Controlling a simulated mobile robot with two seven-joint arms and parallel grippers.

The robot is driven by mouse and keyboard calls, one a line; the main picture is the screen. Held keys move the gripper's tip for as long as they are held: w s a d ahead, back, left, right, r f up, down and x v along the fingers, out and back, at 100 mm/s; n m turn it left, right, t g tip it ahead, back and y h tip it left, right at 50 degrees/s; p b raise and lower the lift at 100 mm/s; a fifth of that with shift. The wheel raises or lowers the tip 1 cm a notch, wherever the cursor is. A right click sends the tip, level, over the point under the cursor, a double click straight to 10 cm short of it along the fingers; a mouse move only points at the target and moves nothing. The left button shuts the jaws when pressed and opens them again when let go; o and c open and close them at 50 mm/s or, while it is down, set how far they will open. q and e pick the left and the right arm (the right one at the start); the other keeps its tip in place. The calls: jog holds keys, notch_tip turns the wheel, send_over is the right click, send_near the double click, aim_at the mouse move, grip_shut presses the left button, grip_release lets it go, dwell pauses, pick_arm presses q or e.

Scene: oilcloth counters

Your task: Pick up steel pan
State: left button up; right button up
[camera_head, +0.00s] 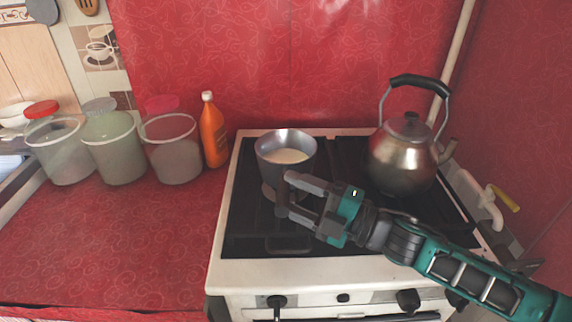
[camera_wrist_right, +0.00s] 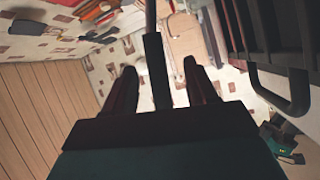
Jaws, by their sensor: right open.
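The steel pan (camera_head: 273,171), a grey metal pot with white liquid in it, stands upright on the left part of the stove. My right gripper (camera_head: 287,192) is just in front of the pan, at its lower front right side, with its fingers pointing left and apart. In the right wrist view my right gripper (camera_wrist_right: 159,72) is open. A dark bar (camera_wrist_right: 153,60) runs between its fingers there, with gaps on both sides; it looks like the pan's handle, but I cannot tell for sure. My left gripper is not in view.
A steel kettle (camera_head: 403,165) stands on the right part of the stove (camera_head: 240,272), beyond my right arm. An orange bottle (camera_head: 212,135) and several lidded containers (camera_head: 115,155) line the back left. The red counter (camera_head: 120,240) in front of them is clear.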

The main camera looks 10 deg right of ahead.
jog(key=x, duration=0.4)
jog(key=shift+w+a+r+p, duration=0.1)
jog(key=shift+w+a+p, duration=0.1)
jog(key=shift+p, duration=0.1)
jog(key=shift+d, duration=0.1)
grip_shut()
dwell(1.0)
jog(key=shift+r, duration=0.2)
